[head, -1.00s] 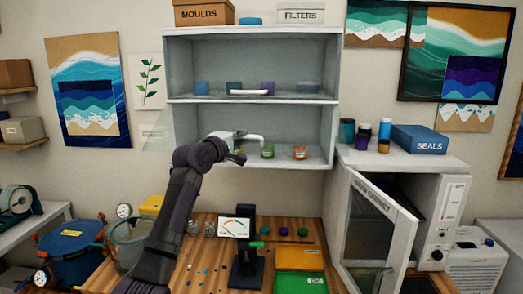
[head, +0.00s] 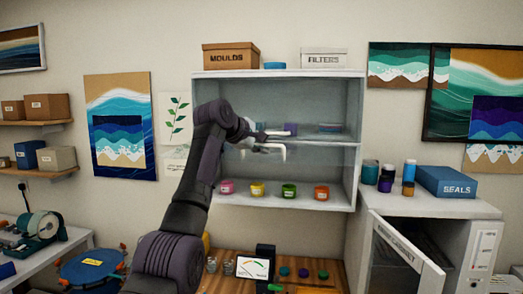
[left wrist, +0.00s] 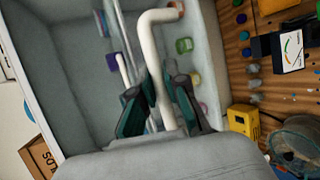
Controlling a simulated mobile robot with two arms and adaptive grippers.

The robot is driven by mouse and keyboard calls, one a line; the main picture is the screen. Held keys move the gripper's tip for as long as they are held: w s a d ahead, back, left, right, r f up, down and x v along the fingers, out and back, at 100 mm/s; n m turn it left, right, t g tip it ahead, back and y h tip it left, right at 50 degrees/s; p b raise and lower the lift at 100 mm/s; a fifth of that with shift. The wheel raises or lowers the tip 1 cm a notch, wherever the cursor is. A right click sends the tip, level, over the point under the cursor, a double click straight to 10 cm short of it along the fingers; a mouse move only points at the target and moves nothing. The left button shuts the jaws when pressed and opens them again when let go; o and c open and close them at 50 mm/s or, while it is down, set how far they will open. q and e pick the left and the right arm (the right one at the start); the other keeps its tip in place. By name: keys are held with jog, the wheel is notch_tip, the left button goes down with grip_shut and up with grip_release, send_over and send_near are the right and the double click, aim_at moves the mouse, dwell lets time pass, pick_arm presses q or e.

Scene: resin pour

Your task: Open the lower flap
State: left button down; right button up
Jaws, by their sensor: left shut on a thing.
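The wall cabinet (head: 358,130) has two open-fronted compartments with clear flaps. My left gripper (head: 268,142) is at the level of the middle shelf, in front of the cabinet. It is shut on the white bar handle (head: 282,152) of the lower flap, which also shows between the fingers in the left wrist view (left wrist: 152,50). The lower flap is faint and see-through; it seems raised, but its exact angle is hard to tell. Below it, pink (head: 228,187), yellow (head: 257,189), green (head: 289,191) and orange (head: 321,193) jars stand on the lower shelf. My right gripper is not in view.
Boxes marked MOULDS (head: 231,57) and FILTERS (head: 324,62) stand on the cabinet top. The white oven cabinet (head: 440,207) at right has its door ajar and carries bottles and a SEALS box (head: 446,182). A workbench with a gauge display (head: 252,268) lies below.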

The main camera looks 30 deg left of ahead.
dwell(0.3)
pick_arm(q)
jog(key=c, duration=1.2)
grip_release()
jog(key=shift+w, duration=0.15)
jog(key=shift+w+f, duration=0.15)
jog(key=shift+w, duration=0.05)
jog(key=shift+s, duration=0.15)
jog(key=v, duration=1.2)
jog(key=shift+f, duration=0.1)
